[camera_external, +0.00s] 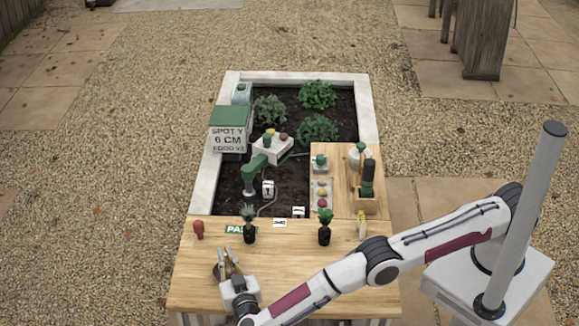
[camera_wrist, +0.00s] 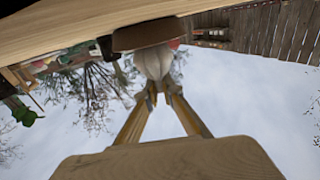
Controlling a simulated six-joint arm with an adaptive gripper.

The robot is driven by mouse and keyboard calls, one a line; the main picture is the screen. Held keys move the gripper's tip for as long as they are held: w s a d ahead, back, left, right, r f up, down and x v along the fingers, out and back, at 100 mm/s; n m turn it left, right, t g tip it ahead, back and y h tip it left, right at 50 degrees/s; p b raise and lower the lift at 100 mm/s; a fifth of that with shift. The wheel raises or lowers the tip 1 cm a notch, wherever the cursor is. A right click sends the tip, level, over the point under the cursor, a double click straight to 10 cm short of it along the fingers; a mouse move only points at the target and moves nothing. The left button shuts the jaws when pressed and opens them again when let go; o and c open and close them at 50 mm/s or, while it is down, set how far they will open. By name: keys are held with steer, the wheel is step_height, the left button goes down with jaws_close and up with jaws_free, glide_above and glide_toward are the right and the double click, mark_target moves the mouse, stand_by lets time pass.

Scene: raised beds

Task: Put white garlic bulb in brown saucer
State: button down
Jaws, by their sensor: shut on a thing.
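The white garlic bulb (camera_wrist: 153,62) is between the fingertips of my gripper (camera_wrist: 158,92) in the wrist view, and the gripper is shut on it. The brown saucer (camera_wrist: 148,34) lies right at the bulb's far end and its rim meets the bulb's outline. I cannot tell whether the bulb touches the saucer or is just above it. In the external view my gripper (camera_external: 226,262) is low over the front left of the wooden table, with a brown edge of the saucer (camera_external: 216,271) beside the fingers. The bulb cannot be made out there.
Two dark potted plants (camera_external: 249,230) (camera_external: 324,232) and a red object (camera_external: 198,229) stand along the table's back edge. A small yellowish object (camera_external: 361,224) is at the right. The wooden table (camera_external: 300,262) is clear in its middle. A soil bed lies behind.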

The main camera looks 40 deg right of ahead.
steer(key=shift+f, duration=0.75)
steer(key=shift+f, duration=0.1)
steer(key=c, duration=2.2)
jaws_free()
steer(key=shift+s, duration=0.15)
steer(key=v, duration=1.1)
steer(key=shift+s+a, duration=0.2)
steer(key=shift+s, duration=0.1)
